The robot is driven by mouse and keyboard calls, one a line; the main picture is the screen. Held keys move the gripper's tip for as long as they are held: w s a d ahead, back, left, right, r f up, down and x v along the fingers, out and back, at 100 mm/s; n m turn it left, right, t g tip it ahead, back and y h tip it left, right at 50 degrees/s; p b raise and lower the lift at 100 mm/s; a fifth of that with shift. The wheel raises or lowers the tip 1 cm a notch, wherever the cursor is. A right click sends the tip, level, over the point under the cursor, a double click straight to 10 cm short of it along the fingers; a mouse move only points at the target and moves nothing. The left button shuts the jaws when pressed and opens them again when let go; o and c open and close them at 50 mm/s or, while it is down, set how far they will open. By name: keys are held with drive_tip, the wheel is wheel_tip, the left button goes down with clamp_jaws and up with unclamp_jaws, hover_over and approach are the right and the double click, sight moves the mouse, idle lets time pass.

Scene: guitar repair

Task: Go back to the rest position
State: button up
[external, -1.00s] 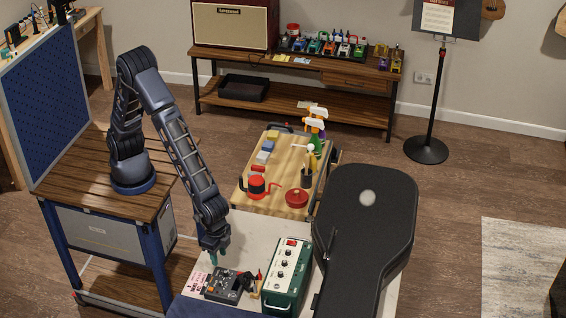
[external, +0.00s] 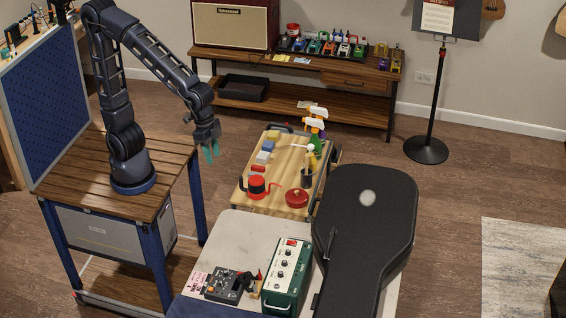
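My gripper (external: 211,153) hangs at the end of my raised arm, left of the wooden tray top and well above the floor. Its teal fingertips point down and look apart, with nothing visible between them. My arm rises from its round base on the wooden cart (external: 165,165) and bends over to the right. The grey device with dark knobs (external: 224,284) lies on the light worktable (external: 240,232), below and clear of my gripper.
A green amplifier box (external: 287,275) and a black guitar case (external: 365,225) lie on the worktable. The wooden tray top (external: 285,180) holds a red pot (external: 297,198), spray bottles (external: 315,125) and sponges. A blue pegboard (external: 45,105) stands left of my arm.

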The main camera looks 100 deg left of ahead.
drive_tip(key=s+a+r+t, duration=0.1)
drive_tip(key=s+a+r, duration=0.1)
drive_tip(key=s+a, duration=0.5)
drive_tip(key=s+a+r+n+t+y, duration=0.1)
drive_tip(key=s+a+r, duration=0.2)
drive_tip(key=s, duration=0.9)
drive_tip(key=a, duration=0.3)
drive_tip(key=shift+s+a+r, duration=0.2)
drive_tip(key=shift+s+a, duration=0.1)
drive_tip(key=shift+a, duration=0.05)
drive_tip(key=shift+w, duration=0.1)
